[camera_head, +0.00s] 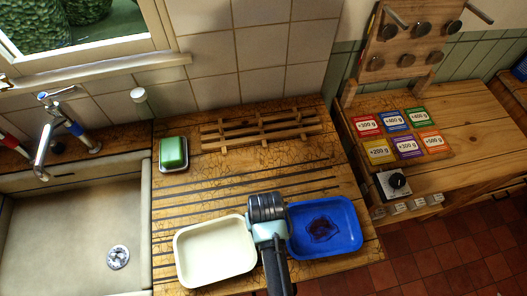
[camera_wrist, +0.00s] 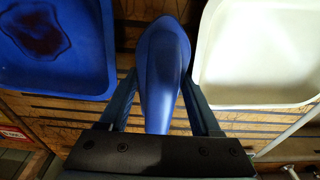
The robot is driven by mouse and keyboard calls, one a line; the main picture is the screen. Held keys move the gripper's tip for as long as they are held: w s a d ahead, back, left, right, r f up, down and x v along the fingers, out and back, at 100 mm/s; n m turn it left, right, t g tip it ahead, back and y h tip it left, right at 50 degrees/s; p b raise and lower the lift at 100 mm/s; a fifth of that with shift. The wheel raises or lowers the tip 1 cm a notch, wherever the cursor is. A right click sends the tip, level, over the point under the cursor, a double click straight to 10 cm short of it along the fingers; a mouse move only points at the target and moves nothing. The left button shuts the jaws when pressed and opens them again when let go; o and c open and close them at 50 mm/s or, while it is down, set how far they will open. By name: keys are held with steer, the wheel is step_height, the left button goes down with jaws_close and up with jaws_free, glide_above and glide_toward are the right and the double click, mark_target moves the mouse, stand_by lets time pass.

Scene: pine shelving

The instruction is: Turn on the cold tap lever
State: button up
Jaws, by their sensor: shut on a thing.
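The tap stands at the sink in the upper left of the head view, with a curved chrome spout (camera_head: 43,152). A blue-marked lever (camera_head: 73,128), which looks like the cold one, is on its right side. A red-marked part (camera_head: 12,142) shows at the left edge. My gripper (camera_wrist: 160,88) is far to the right of the tap, over the drainboard between two trays. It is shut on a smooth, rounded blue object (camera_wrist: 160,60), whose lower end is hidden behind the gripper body. In the head view my arm hides the fingers and this object.
A cream tray (camera_head: 190,268) and a blue tray (camera_head: 350,240) with a dark stain flank my gripper. A green block in a dish (camera_head: 173,152) and a wooden rack (camera_head: 255,132) lie behind. The sink basin (camera_head: 50,235) is empty. A side table (camera_head: 465,150) holds coloured cards.

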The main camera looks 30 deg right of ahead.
steer(key=shift+f, duration=0.15)
steer(key=o, duration=1)
steer(key=shift+o, duration=0.2)
steer(key=r, duration=0.4)
steer(key=s+r, duration=0.1)
steer(key=r, duration=0.7)
steer(key=shift+s+a+r, duration=0.15)
steer(key=shift+s+a, duration=0.05)
